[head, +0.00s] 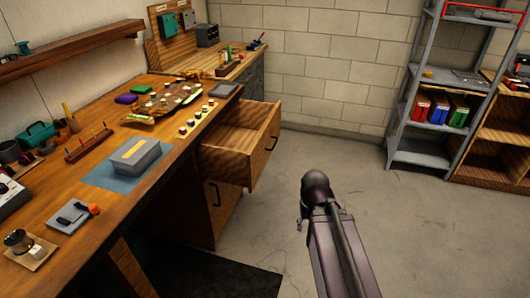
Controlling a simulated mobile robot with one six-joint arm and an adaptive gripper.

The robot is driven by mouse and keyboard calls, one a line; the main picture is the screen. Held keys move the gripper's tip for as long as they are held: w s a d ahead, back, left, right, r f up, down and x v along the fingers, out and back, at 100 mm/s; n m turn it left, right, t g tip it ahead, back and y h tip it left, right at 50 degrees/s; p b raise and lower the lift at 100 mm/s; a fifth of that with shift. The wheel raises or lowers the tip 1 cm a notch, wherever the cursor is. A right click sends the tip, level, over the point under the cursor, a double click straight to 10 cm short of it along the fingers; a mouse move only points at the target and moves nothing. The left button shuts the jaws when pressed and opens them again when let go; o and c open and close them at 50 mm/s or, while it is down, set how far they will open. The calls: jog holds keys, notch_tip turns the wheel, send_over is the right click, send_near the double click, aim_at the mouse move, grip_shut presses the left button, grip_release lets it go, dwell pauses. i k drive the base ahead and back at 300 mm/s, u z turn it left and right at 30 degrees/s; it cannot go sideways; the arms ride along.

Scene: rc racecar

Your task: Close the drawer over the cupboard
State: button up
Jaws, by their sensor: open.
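The wooden drawer (238,150) is pulled well out of the workbench, to the right over the floor. Its inside looks empty, and its front panel (266,146) has a dark handle (272,141). The cupboard (222,207) is directly below it, with a dark vertical handle on its door, which looks shut. My dark arm rises from the bottom of the head view, to the right of the drawer and apart from it in the picture. I cannot make out my gripper's fingers.
The workbench top (60,215) holds a grey box (136,155) on a blue mat, a teal toolbox (38,134) and small parts. The concrete floor (420,235) between is clear. A dark mat (215,278) lies by the bench.

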aim_at(237, 151)
jog(key=k, duration=0.2)
jog(key=z, duration=0.2)
jog(key=i, duration=1.3)
jog(key=u, duration=0.55)
jog(key=k, duration=0.5)
jog(key=z, duration=0.3)
